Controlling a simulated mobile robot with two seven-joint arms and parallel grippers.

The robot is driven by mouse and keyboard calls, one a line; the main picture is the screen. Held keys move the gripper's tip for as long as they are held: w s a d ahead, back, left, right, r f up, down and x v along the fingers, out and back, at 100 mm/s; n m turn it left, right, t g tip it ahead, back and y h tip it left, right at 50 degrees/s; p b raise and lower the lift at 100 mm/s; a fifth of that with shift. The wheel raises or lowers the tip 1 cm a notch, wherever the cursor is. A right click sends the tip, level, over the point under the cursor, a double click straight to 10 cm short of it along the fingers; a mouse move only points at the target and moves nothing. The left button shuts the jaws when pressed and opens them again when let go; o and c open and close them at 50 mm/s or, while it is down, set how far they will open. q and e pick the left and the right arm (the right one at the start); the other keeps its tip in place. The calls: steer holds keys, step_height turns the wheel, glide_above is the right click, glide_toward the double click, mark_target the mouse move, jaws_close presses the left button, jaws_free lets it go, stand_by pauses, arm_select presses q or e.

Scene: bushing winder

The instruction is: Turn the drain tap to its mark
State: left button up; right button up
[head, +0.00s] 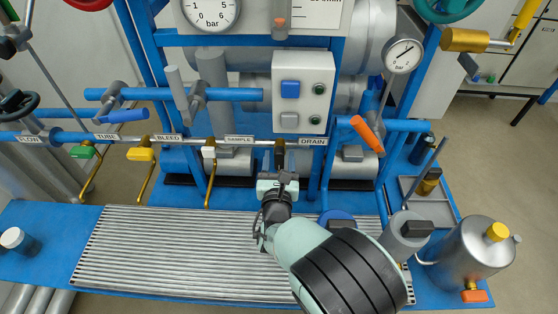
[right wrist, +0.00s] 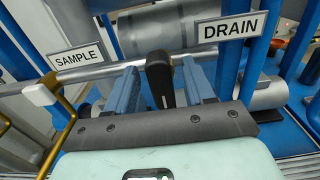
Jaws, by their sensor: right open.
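The drain tap (head: 280,153) has a black handle on the horizontal silver pipe, just left of the DRAIN label (head: 312,141). In the right wrist view the black handle (right wrist: 159,72) points toward me, with a small pale line low on it. My right gripper (head: 279,178) is in front of the tap. Its two blue-grey fingers (right wrist: 161,80) stand apart, one on each side of the handle. I cannot tell whether either finger touches it. A separate mark for the tap is not clear. My left gripper is out of view.
The white-handled SAMPLE tap (head: 208,153), yellow BLEED tap (head: 141,154) and green tap (head: 83,152) sit left along the pipe. A switch box (head: 303,92) is above. A slatted grate (head: 170,250) lies below; a steel can (head: 470,255) stands right.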

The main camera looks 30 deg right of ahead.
jaws_close()
